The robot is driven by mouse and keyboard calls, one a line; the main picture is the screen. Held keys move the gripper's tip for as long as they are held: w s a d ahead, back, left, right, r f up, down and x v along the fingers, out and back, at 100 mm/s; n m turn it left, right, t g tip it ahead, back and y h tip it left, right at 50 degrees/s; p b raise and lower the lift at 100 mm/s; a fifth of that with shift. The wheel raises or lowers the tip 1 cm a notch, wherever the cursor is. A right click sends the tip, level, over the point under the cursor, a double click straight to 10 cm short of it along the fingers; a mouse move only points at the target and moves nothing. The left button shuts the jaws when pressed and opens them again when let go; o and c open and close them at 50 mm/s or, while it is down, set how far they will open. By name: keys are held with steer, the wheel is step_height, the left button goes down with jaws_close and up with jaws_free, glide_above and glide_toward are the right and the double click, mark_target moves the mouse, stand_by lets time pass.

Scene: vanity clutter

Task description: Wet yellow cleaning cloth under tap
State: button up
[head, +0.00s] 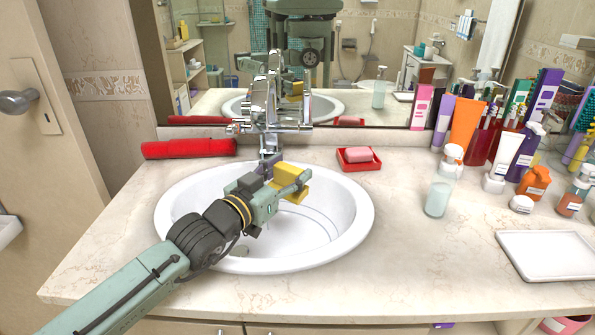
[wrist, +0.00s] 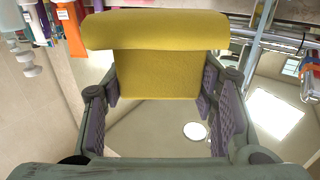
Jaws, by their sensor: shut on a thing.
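The yellow cleaning cloth (head: 291,183) is folded and block-like. My gripper (head: 281,180) is shut on it and holds it above the white sink basin (head: 345,222). In the wrist view the cloth (wrist: 155,70) fills the upper middle between the two finger pads of my gripper (wrist: 160,95). The chrome tap (head: 268,105) stands behind the basin, and the cloth is near and below it. I cannot tell whether the cloth is directly under the spout. No water stream shows.
A rolled red towel (head: 188,148) lies left of the tap. A red soap dish (head: 357,164) with pink soap is right of the basin. A clear dispenser (head: 440,190) and several bottles stand further right. A white tray (head: 548,257) lies at the front right.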

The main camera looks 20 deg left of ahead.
steer(key=w+a+f+p, duration=0.1)
steer(key=w+a+f, duration=0.1)
steer(key=w+a, duration=0.1)
steer(key=shift+a+f, duration=0.35)
steer(key=shift+a, duration=0.45)
steer(key=shift+w, duration=0.1)
steer(key=shift+r, duration=0.15)
